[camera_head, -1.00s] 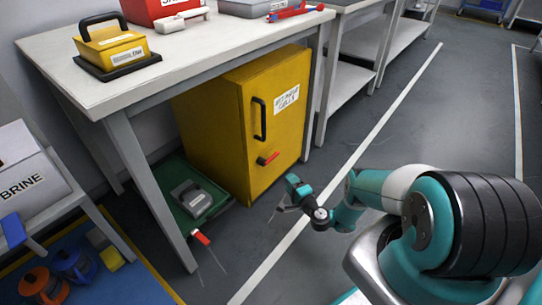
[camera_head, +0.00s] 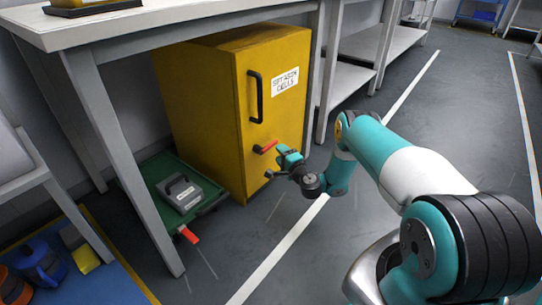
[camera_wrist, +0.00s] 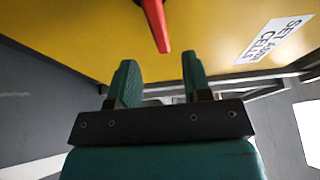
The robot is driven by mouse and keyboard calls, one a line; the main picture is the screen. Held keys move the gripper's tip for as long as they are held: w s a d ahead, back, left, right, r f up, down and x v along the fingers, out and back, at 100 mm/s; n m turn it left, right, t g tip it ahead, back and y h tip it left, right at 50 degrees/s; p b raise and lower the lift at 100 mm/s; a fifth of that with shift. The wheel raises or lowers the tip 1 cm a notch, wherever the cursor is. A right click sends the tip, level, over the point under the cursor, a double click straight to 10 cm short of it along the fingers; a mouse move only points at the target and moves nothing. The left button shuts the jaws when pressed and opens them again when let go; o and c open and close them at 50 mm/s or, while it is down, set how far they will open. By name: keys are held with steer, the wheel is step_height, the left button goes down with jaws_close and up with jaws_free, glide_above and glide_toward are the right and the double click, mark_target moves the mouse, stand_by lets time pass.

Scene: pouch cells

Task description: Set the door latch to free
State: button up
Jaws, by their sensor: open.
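The door latch is a red lever (camera_head: 266,147) low on the front of the yellow cabinet (camera_head: 203,112), below a black vertical handle (camera_head: 255,97). The lever lies tilted, its right end a little higher. My gripper (camera_head: 279,164) is just in front of and below the lever's right end. In the wrist view the red lever (camera_wrist: 154,24) points down toward the gap between the fingers of my gripper (camera_wrist: 158,78). The fingers are open and empty, and the lever's tip appears just beyond the fingertips. The cabinet door looks closed.
The cabinet stands under a grey table whose leg (camera_head: 119,160) is at the left. A green tray (camera_head: 153,171) holding a grey case (camera_head: 180,194) lies on the floor beside the cabinet, with a red-handled object (camera_head: 188,234) at its front. Floor to the right is clear.

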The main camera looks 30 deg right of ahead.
mark_target(273, 146)
steer(key=w+b, duration=0.6)
steer(key=shift+w, duration=0.35)
steer(key=shift+c, duration=0.4)
